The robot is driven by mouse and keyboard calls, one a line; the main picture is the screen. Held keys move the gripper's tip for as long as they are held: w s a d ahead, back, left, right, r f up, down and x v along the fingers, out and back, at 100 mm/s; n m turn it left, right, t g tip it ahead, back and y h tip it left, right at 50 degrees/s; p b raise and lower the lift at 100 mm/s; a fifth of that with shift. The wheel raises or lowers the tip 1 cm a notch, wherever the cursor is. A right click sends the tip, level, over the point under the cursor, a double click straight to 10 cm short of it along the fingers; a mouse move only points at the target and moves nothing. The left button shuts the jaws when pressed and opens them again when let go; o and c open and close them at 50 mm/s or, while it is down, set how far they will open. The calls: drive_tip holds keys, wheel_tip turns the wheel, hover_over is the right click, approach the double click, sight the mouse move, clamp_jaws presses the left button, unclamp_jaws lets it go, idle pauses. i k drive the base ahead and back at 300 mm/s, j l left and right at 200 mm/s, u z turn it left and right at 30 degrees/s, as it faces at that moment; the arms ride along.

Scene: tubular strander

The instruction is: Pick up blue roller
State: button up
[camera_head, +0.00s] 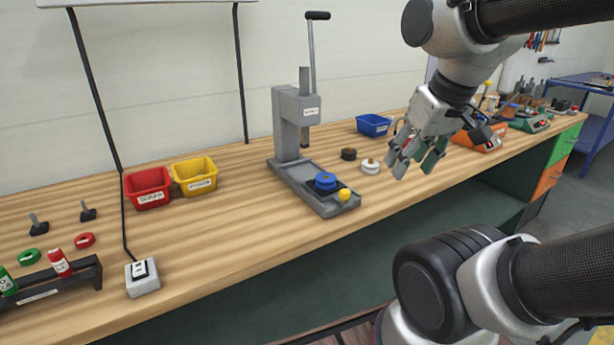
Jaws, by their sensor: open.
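A small blue roller (326,181) sits on the dark plate at the base of the grey lever press (291,125). A yellow knob (344,195) is just in front of it, to the right. My gripper (414,166) is open and empty, above the bench's front part, right of the press and apart from the blue roller. Its fingers point down and to the left. No part of my gripper hides the roller.
A white roller (370,167) and a black roller (348,154) stand right of the press. A blue bin (373,125) is behind them. Red (148,188) and yellow (195,176) bins stand left. The press column and lever rise behind the roller.

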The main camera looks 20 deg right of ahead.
sight(321, 183)
drive_tip(key=i+l+u, duration=0.1)
drive_tip(key=l, duration=0.3)
drive_tip(key=i+l+u, duration=0.15)
drive_tip(key=l, duration=0.3)
drive_tip(key=l+u, duration=0.1)
drive_tip(key=l, duration=0.3)
